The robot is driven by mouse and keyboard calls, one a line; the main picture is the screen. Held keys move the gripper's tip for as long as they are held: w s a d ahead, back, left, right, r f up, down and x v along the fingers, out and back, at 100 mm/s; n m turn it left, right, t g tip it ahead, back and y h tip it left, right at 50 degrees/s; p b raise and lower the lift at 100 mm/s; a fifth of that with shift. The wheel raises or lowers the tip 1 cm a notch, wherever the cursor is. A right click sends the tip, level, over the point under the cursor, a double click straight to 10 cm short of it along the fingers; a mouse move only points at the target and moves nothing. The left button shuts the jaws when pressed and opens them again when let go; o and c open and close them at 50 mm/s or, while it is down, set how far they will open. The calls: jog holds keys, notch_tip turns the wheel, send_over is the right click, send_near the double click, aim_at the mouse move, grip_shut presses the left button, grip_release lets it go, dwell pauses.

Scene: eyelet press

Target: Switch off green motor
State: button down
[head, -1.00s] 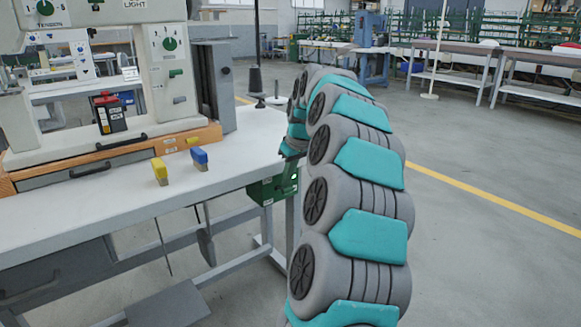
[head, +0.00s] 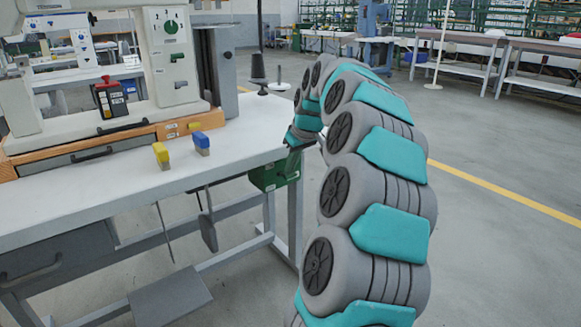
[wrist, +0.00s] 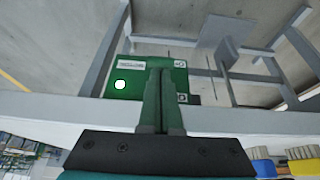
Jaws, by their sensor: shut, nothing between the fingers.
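The green motor box (head: 266,178) hangs under the right end of the white worktable in the head view. In the wrist view the green motor (wrist: 138,90) shows a bright round white spot (wrist: 120,85) left of my fingers, a pale label strip above it, and small square marks on the right. My gripper (wrist: 160,70) is shut and empty; its fingers overlap the middle of the motor's face. I cannot tell whether they touch it. In the head view my gripper (head: 294,160) is small, dark and just beside the motor's right end, partly hiding it.
The white worktable (head: 100,205) carries a machine with dials (head: 170,28), a yellow-topped brush (head: 161,155) and a blue-topped brush (head: 201,143). Table legs and braces lie below the motor. Open floor (head: 490,230) with a yellow line is on the right.

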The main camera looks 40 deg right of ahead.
jog(key=shift+s+f, duration=0.1)
jog(key=shift+f, duration=0.05)
jog(key=f+t+b, duration=0.1)
jog(key=t+b, duration=0.1)
jog(key=b, duration=0.2)
jog(key=s+f+t+b, duration=0.1)
jog(key=t+b, duration=0.1)
jog(key=b, duration=0.2)
jog(key=s+f+t+b, duration=0.1)
jog(key=f+t+b, duration=0.1)
jog(key=b, duration=0.3)
jog(key=shift+t, duration=0.3)
jog(key=shift+s+r, duration=0.1)
jog(key=shift+r, duration=0.05)
